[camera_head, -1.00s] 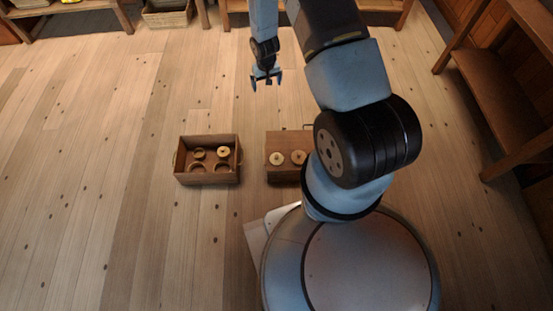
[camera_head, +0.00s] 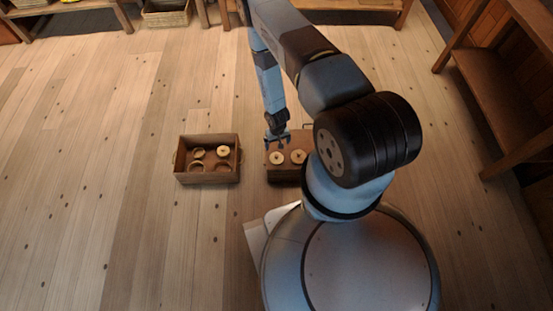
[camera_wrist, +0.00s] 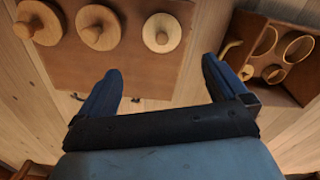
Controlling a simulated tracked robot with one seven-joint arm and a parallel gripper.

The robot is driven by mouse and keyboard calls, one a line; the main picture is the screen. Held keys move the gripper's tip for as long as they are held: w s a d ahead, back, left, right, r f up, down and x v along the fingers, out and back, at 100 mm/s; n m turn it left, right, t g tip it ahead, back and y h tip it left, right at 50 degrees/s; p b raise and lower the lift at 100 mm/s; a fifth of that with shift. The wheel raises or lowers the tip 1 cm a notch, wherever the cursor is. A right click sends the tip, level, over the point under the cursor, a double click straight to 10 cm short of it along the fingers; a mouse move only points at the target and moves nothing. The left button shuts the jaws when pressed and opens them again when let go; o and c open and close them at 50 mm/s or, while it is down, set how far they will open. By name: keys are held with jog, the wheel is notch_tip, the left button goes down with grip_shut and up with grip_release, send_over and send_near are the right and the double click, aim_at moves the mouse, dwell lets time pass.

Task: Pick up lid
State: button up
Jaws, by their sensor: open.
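A brown wooden box (camera_head: 284,174) stands on the floor in front of my base, its flat top (camera_wrist: 150,80) filling the upper left of the wrist view. Pale round turned pieces with raised centres sit on this top, including one (camera_head: 277,158) at left and another (camera_head: 298,157) beside it. Three show in the wrist view, the palest (camera_wrist: 162,33) nearest the crate. I cannot tell which part is the lid. My gripper (camera_head: 277,141) is open and empty above the box's far left part. In the wrist view its fingers (camera_wrist: 162,68) are apart over the top's edge.
An open wooden crate (camera_head: 207,181) stands left of the box, holding a pale round piece (camera_head: 223,151) and several ring-like shapes. Small dark fittings (camera_wrist: 132,98) show by the box's edge. Floor at left is clear; a shelf (camera_head: 500,95) stands far right.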

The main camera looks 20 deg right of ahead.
send_over(276, 155)
jog(key=f, duration=0.7)
jog(key=shift+d, duration=0.25)
jog(key=shift+s+a+f, duration=0.15)
jog(key=shift+f, duration=2.55)
jog(key=c, duration=1)
jog(key=shift+r, duration=0.1)
